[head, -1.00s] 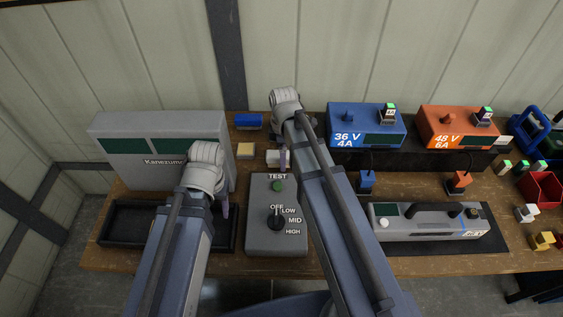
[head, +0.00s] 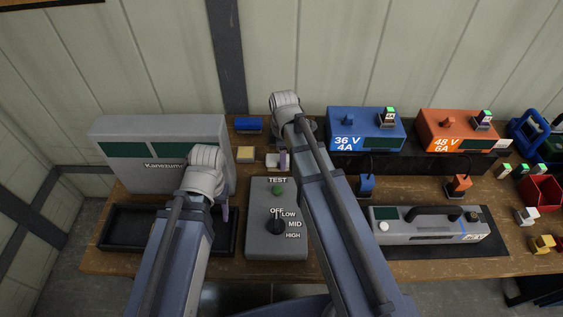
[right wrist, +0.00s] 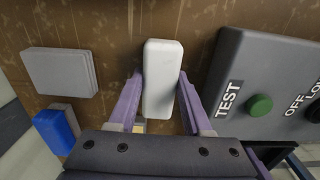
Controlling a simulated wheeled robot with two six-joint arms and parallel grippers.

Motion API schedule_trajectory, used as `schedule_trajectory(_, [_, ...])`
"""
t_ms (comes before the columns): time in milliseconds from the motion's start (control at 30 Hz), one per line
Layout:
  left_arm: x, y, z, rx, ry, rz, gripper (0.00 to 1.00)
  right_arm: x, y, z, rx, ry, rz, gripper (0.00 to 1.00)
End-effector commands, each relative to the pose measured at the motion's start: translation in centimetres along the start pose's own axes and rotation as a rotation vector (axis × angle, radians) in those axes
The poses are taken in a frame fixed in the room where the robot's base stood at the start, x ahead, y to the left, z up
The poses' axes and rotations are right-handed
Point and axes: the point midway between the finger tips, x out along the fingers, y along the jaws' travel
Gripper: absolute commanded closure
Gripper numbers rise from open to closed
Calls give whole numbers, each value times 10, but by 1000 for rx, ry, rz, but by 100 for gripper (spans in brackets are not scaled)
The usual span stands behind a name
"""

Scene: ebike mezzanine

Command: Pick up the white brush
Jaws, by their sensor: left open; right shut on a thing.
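The white brush (right wrist: 162,75) shows in the right wrist view as a pale rounded block, upright in the picture, over the brown bench top. My right gripper (right wrist: 160,78) is shut on it, with one purple finger along each long side. In the head view the white brush (head: 271,160) shows behind the grey test box, partly hidden by my right gripper (head: 284,160). I cannot tell whether it is clear of the bench. My left gripper (head: 225,209) is open and empty over the black tray's right side, mostly hidden by its own wrist.
The grey TEST box (head: 277,240) stands just in front of the brush. A tan block (head: 245,154) and a blue brush-like block (head: 249,124) lie to its left. A grey cabinet (head: 120,175), a black tray (head: 110,243), and blue (head: 390,135) and orange (head: 440,128) chargers flank it.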

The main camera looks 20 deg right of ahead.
Motion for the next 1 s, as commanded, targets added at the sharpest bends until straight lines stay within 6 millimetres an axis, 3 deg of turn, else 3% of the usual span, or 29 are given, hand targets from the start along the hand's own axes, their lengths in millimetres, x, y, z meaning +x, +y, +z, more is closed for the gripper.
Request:
schedule_trajectory(267, [-3,0,0,0,0,0,42,-3,0,0,0,0,0,100])
schedule_trajectory(467, [-16,-2,1,0,0,0,42,-17,0,0,0,0,0,100])
schedule_trajectory(1000, [-92,-9,5,2,0,0,42,-93,0,0,0,0,0,100])
